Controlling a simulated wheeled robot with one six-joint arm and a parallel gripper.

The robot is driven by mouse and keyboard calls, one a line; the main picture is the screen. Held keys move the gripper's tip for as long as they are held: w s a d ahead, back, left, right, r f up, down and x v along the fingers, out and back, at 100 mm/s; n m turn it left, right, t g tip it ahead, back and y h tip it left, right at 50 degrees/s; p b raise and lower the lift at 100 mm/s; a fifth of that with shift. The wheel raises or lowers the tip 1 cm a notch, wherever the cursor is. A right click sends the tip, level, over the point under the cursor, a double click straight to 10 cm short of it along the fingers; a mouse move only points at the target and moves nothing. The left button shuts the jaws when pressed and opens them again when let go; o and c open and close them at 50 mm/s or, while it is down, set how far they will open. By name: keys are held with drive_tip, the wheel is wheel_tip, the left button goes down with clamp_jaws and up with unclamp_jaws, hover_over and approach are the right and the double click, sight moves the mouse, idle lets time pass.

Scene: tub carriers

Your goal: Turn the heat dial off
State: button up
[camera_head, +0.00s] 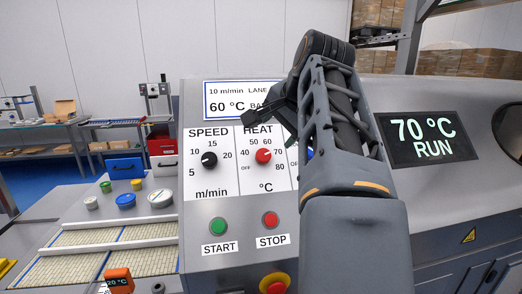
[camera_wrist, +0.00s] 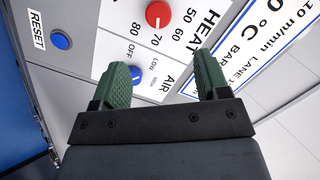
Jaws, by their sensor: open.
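The red heat dial (camera_head: 263,155) sits on the white panel under the word HEAT, with OFF and numbers from 40 to 80 around it. It also shows at the top of the wrist view (camera_wrist: 159,14), where its pale mark seems to point towards 70. My gripper (camera_wrist: 165,72) is open and empty, its two green fingers apart in front of the panel near the AIR label. The heat dial lies beyond the fingertips, not between them. In the head view my arm crosses the panel to the right of the dial and hides most of the air section.
A blue air dial (camera_wrist: 136,74) is close to the left finger. A black speed dial (camera_head: 209,159) is left of the heat dial. Green START (camera_head: 218,226) and red STOP (camera_head: 270,220) buttons sit below. A screen (camera_head: 427,138) reads 70 °C RUN.

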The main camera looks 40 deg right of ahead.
sight(265, 154)
drive_tip(key=x, duration=1.2)
drive_tip(key=shift+w+d+f, duration=0.15)
drive_tip(key=shift+d+f, duration=0.15)
drive_tip(key=shift+f, duration=0.05)
drive_tip(key=shift+c, duration=0.3)
drive_tip(key=c, duration=0.9)
